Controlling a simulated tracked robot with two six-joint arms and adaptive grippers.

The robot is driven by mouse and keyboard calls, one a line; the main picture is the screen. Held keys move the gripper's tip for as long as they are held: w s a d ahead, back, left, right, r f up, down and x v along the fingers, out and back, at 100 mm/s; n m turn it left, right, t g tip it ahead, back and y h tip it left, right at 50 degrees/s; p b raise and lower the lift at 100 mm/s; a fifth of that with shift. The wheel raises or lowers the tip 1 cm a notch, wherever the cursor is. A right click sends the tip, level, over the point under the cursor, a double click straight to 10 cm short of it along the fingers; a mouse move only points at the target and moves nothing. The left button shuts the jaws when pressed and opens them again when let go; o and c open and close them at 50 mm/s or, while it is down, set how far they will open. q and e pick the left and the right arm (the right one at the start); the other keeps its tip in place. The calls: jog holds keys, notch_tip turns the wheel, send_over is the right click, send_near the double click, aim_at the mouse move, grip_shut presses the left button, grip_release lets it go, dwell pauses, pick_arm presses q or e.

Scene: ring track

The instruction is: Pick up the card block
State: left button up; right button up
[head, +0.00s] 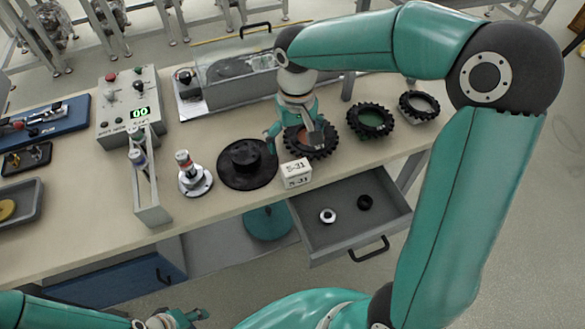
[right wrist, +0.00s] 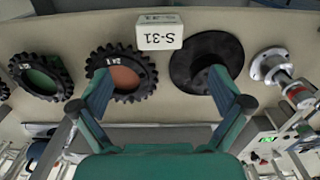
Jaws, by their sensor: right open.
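The card block (head: 296,173) is a small white block marked S-31 near the front edge of the bench, just above the open drawer. It also shows in the right wrist view (right wrist: 160,32), at the top centre, beyond the fingertips. My right gripper (head: 294,137) is open and empty. My left gripper (head: 188,318) is partly in view at the bottom left, away from the bench.
A black disc with a hub (head: 247,178) lies left of the block. A red-middled toothed ring (head: 325,150) is behind it; a green-middled one (head: 372,131) is farther right. A flanged post (head: 197,183) stands left. The open drawer (head: 385,225) holds two small rings.

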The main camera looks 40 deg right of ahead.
aim_at(296, 167)
jog(key=f, duration=0.8)
jog(key=shift+s+d+f, duration=0.1)
jog(key=shift+s+d, duration=0.1)
jog(key=shift+d, duration=0.05)
jog(key=shift+w+a+f+p, duration=0.1)
jog(key=shift+f+p, duration=0.25)
jog(key=shift+f, duration=1)
jog(key=shift+w+a+f+p, duration=0.1)
jog(key=shift+f+p, duration=0.2)
jog(key=shift+f, duration=1)
jog(key=shift+c, duration=0.3)
jog(key=c, duration=1.2)
jog(key=shift+r, duration=0.1)
